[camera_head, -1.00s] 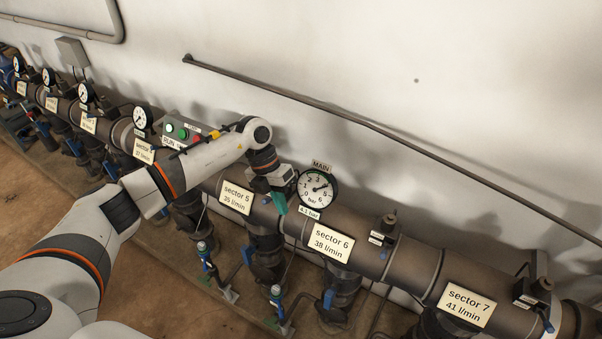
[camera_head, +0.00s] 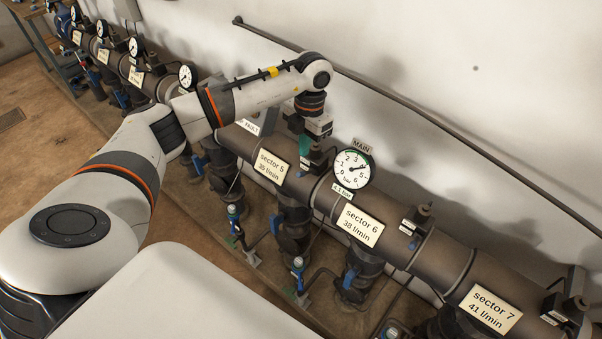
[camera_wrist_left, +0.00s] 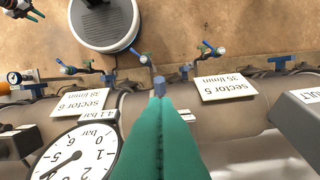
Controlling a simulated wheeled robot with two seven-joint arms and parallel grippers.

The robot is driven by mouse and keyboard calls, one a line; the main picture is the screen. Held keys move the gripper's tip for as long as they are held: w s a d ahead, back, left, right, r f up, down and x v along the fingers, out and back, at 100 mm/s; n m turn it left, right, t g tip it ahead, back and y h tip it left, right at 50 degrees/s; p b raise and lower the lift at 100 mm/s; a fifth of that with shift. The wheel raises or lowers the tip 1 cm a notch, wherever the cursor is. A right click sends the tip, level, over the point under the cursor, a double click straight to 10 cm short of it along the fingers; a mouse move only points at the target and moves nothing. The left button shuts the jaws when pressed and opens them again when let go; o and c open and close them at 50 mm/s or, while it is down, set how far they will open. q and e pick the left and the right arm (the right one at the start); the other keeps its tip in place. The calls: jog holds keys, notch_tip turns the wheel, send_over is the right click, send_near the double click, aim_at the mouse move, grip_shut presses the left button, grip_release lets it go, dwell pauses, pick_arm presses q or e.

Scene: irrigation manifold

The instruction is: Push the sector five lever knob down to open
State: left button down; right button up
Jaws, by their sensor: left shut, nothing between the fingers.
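My left gripper (camera_head: 304,146) reaches over the main pipe with its green fingers pointing down. In the left wrist view the green fingers (camera_wrist_left: 158,106) are closed together and hold nothing. The small blue sector five lever knob (camera_wrist_left: 159,85) shows just past their tips; I cannot tell whether they touch. In the head view, the dark sector five valve box (camera_head: 318,159) stands on the pipe right beside the gripper. The sector 5 label (camera_head: 268,167) is on the pipe just below, and shows upside down in the wrist view (camera_wrist_left: 225,87).
The round main gauge (camera_head: 352,170) stands close to the right of the gripper. The sector 6 label (camera_head: 358,225) and sector 7 label (camera_head: 490,309) are further right. A handrail (camera_head: 400,104) runs along the wall behind.

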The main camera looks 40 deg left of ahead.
pick_arm(q)
jog(key=b, duration=0.3)
send_over(310, 172)
jog(key=s, duration=0.3)
jog(key=shift+w+a+f, duration=0.1)
jog(key=shift+a+f, duration=0.05)
jog(key=shift+f, duration=1.4)
jog(key=shift+w+a+f, duration=0.1)
jog(key=shift+f, duration=1.4)
jog(key=shift+s, duration=0.1)
notch_tip(310, 172, down, 4)
jog(key=b, duration=0.3)
jog(key=shift+f+b, duration=0.25)
jog(key=shift+b, duration=0.1)
jog(key=shift+r, duration=0.15)
jog(key=shift+w+d+r+b, duration=0.15)
jog(key=shift+w+r+b, duration=0.1)
jog(key=shift+w, duration=0.4)
jog(key=shift+w+d+r+b, duration=0.1)
jog(key=shift+w+b, duration=0.1)
jog(key=shift+w, duration=0.4)
jog(key=shift+w+r, duration=0.1)
jog(key=shift+w, duration=0.25)
jog(key=shift+s, duration=0.1)
